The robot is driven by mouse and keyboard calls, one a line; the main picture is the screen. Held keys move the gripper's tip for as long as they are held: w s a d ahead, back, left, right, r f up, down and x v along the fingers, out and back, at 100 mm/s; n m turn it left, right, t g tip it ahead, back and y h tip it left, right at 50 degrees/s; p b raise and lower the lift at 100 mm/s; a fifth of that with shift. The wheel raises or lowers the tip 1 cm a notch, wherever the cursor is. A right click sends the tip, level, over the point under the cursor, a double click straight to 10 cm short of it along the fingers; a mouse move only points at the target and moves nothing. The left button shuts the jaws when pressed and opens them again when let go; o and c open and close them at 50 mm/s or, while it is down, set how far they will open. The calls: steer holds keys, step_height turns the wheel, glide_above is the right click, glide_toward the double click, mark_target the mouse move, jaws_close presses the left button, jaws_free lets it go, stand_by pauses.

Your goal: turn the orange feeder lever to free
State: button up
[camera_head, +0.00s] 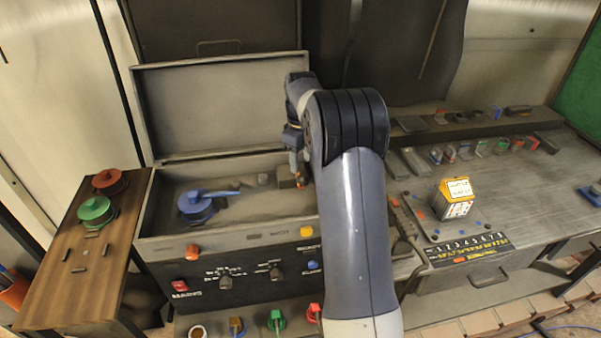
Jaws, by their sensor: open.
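My arm reaches forward over the grey open case, and my gripper (297,172) hangs down at its far end, partly hidden by my own arm. It is open, small in the picture, and near the right part of the case. I see nothing held in it. A small orange part shows right at the gripper; I cannot tell whether it belongs to the gripper or to a lever behind it. An orange knob (193,251) sits on the front left edge of the case, well away from the gripper. I cannot tell which orange part is the feeder lever, nor its setting.
A blue lever (197,205) lies inside the case (150,228), left of my gripper. The raised lid (215,103) stands behind. Red (108,181) and green (96,210) knobs sit on the left wooden table. A yellow-white box (455,198) stands on the right bench.

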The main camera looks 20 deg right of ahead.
mark_target(301, 176)
step_height(301, 176, down, 6)
steer(key=shift+f+p, duration=0.1)
steer(key=shift+p, duration=0.3)
jaws_close()
stand_by(0.4)
